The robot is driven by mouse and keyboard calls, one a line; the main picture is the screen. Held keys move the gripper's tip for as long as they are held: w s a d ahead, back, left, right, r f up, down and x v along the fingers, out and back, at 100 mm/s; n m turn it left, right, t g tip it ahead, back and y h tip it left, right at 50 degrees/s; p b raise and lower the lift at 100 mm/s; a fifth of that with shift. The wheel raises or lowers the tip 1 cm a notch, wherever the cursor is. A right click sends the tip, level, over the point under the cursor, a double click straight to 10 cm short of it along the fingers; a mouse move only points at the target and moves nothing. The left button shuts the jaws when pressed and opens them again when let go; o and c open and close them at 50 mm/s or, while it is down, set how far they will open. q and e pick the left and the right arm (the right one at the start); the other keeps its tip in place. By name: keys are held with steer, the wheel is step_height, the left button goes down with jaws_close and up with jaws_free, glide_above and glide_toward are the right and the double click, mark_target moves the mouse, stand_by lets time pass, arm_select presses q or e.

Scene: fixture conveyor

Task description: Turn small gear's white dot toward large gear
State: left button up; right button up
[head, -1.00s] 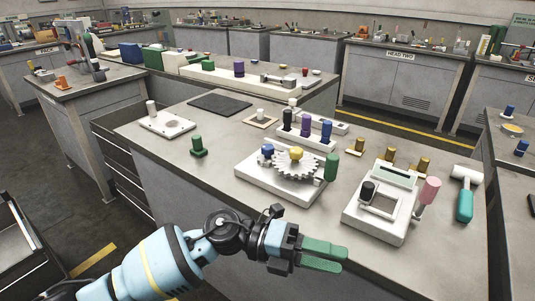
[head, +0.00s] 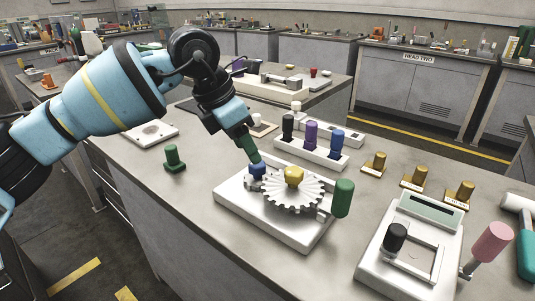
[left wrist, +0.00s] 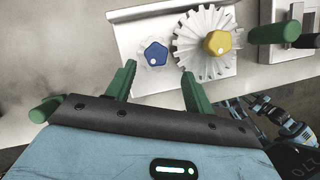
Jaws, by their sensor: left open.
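The small gear's blue five-sided knob (head: 257,169) stands at the left of the large toothed gear (head: 293,194), which carries a yellow knob (head: 294,176). In the left wrist view the blue knob (left wrist: 155,52) shows a white dot at its lower edge, facing my gripper rather than the large gear (left wrist: 190,52) at its right. My left gripper (head: 254,160) reaches down just behind the blue knob. In the left wrist view its green fingers (left wrist: 158,68) are open, one on each side of the knob's near edge, apparently not touching it.
Both gears sit on a white base plate (head: 230,208) with a green upright handle (head: 343,198) at its right. A block with several coloured pegs (head: 300,150) stands behind. A white fixture (head: 372,262) is at right. Black and blue arm parts (left wrist: 260,115) show lower right in the wrist view.

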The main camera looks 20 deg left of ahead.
mark_target(257, 170)
arm_select(q)
steer(key=x, duration=0.6)
steer(key=shift+w+a+f+b, duration=0.1)
steer(key=shift+w+f+b, duration=0.15)
steer(key=shift+w+b, duration=0.1)
arm_select(e)
steer(key=shift+s+f, duration=0.4)
steer(key=shift+s, duration=0.05)
